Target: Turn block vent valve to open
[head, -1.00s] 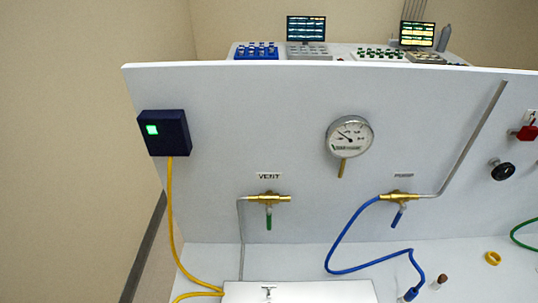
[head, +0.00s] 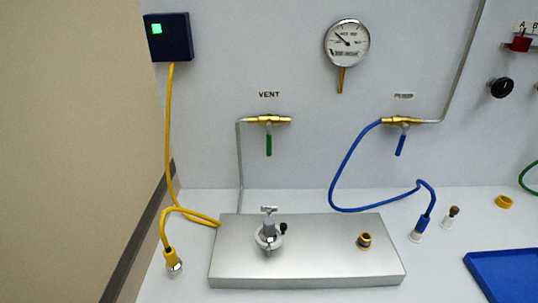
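A silver metal block (head: 310,268) lies on the white bench. On its left part stands a small round fitting (head: 268,238) with a T-shaped handle on top and a black knob at its right side. A brass port (head: 365,241) sits on the block's right part. On the panel above, a brass valve (head: 268,120) under the label VENT has a green lever (head: 268,145) hanging straight down. A grey tube (head: 240,165) runs from this valve down to behind the block. Neither of my grippers is in view.
A yellow cable (head: 169,130) runs from a dark box (head: 168,37) to the bench left of the block. A blue hose (head: 345,165) hangs from a brass valve with a blue lever (head: 401,145). A round gauge (head: 346,43) is above. A blue tray (head: 505,272) lies at right.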

